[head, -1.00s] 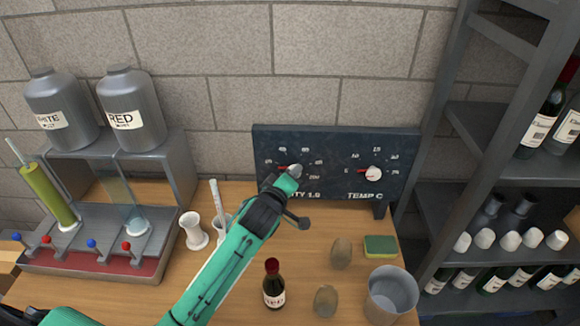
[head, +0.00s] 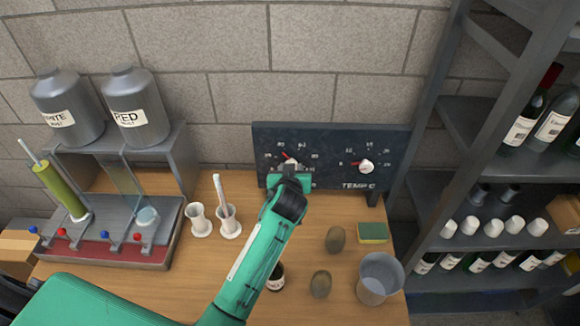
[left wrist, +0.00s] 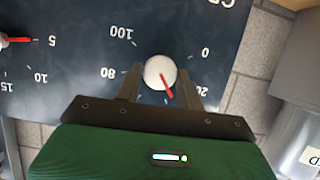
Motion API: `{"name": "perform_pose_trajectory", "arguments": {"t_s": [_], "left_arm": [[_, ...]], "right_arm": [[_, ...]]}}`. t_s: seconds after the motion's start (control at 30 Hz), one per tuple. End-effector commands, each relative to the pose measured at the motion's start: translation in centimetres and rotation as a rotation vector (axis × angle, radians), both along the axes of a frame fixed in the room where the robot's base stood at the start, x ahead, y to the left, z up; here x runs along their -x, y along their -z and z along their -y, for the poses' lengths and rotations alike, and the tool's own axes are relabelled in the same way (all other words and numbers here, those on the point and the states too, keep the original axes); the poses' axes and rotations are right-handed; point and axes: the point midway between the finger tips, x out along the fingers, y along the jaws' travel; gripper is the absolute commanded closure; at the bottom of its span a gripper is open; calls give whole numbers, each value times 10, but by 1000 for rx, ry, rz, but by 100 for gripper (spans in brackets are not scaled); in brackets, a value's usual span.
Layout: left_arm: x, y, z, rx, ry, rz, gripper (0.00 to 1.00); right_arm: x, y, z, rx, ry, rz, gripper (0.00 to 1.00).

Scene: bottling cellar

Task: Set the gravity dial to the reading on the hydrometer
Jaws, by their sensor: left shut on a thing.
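The gravity dial's white knob (left wrist: 160,72) has a red pointer. My left gripper (left wrist: 165,80) is shut on this knob, one finger on each side. In the head view my left gripper (head: 290,170) covers part of the dial on the dark panel (head: 330,142). The red pointer (head: 286,156) points up and left, between the 20 and 40 marks, nearer 40. A pale stem (head: 220,188) stands in a white vessel (head: 229,226), and a thin rod (head: 28,150) rises from an olive cylinder (head: 62,190). I cannot tell which is the hydrometer; no reading is legible. My right gripper is not in view.
The temp dial (head: 366,166) is right of the gripper. A dark bottle (head: 276,278), two brownish lumps (head: 335,239), a sponge (head: 373,232) and a grey bucket (head: 379,278) stand on the table. A tap stand (head: 105,252) is at left, a bottle rack (head: 470,180) at right.

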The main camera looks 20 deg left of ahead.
Motion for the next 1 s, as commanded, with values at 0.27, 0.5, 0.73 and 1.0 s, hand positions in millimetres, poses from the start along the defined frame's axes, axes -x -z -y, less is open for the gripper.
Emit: {"name": "perform_pose_trajectory", "arguments": {"t_s": [0.27,0.5,0.73,1.0], "left_arm": [[0,1,2,-144,0,-45,85],[0,2,2,-204,0,-62,85],[0,2,2,-216,1,-65,85],[0,2,2,-215,0,-65,58]], "right_arm": [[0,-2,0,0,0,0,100],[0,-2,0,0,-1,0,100],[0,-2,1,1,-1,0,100],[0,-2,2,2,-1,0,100]]}}
